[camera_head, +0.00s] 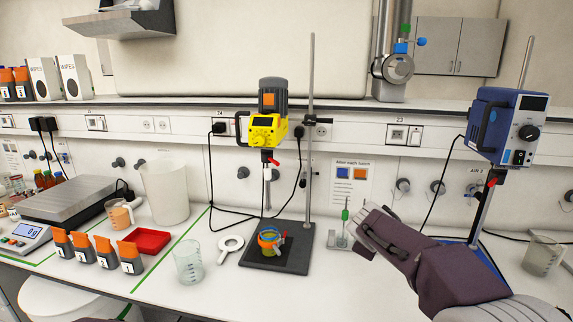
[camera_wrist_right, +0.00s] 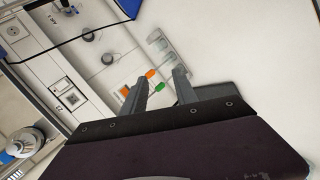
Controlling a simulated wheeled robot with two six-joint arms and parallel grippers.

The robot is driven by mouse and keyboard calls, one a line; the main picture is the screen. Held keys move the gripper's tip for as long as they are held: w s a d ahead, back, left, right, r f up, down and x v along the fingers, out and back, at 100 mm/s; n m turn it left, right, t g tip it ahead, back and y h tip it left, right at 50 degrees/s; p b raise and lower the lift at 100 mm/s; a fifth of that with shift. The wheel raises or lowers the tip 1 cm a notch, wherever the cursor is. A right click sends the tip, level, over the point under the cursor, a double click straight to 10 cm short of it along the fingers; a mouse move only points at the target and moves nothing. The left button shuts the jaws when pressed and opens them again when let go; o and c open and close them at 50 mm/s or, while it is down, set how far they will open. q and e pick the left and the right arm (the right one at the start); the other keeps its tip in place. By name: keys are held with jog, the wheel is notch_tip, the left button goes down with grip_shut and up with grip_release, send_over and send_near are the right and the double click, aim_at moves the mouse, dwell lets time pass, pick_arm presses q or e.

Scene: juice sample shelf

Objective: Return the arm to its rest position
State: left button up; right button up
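My right arm comes in from the lower right of the head view. Its right gripper (camera_head: 357,236) is over the bench, to the right of the yellow stirrer's stand. In the right wrist view the two fingers of the right gripper (camera_wrist_right: 163,78) are apart, with nothing held between them. The green handle (camera_head: 345,214) also stands close to the gripper in the head view. My left gripper is not in view.
A yellow stirrer (camera_head: 267,130) hangs over a colourful cup (camera_head: 268,239) on a dark base (camera_head: 295,262). A blue stirrer (camera_head: 507,125) stands at right. A glass beaker (camera_head: 189,262), red tray (camera_head: 148,241) and several orange-lidded containers (camera_head: 105,252) stand left.

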jog(key=s+a+f+m+g+y, duration=0.2)
jog(key=s+f+m+g, duration=0.2)
jog(key=s+f, duration=0.7)
jog(key=s+a+f+m+g+y, duration=0.2)
jog(key=s+f+m, duration=0.4)
jog(key=s+f, duration=0.6)
jog(key=s+a+g, duration=0.1)
jog(key=s+g, duration=0.1)
jog(key=s, duration=0.3)
jog(key=shift+s+f+y, duration=0.15)
jog(key=shift+f+y, duration=0.1)
jog(key=shift+y, duration=0.05)
